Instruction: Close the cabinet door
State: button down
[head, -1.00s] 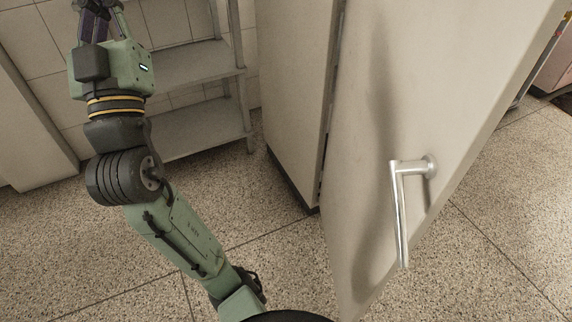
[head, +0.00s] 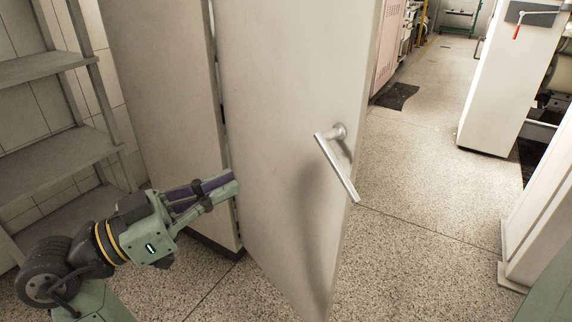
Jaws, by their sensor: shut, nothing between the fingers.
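The cabinet door (head: 285,110) stands open in the middle of the head view, its outer face toward me. Its metal lever handle (head: 336,165) is near the door's right edge. The cabinet body (head: 165,110) is to the left, with a dark gap along the hinge side. My gripper (head: 222,184) is shut and empty, pointing right. Its tips overlap the door's left edge near the gap, left of the handle. I cannot tell whether they touch the door.
A grey metal shelf rack (head: 62,144) stands on the left against a tiled wall. Speckled floor (head: 430,190) is free to the right of the door. A white cabinet (head: 505,90) and a dark floor mat (head: 397,96) are farther back right.

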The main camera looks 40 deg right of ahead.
jog(key=s+d+r+p, duration=0.1)
jog(key=d+r, duration=0.1)
jog(key=d, duration=1.2)
jog(key=shift+s+p, duration=0.25)
jog(key=shift+p, duration=0.05)
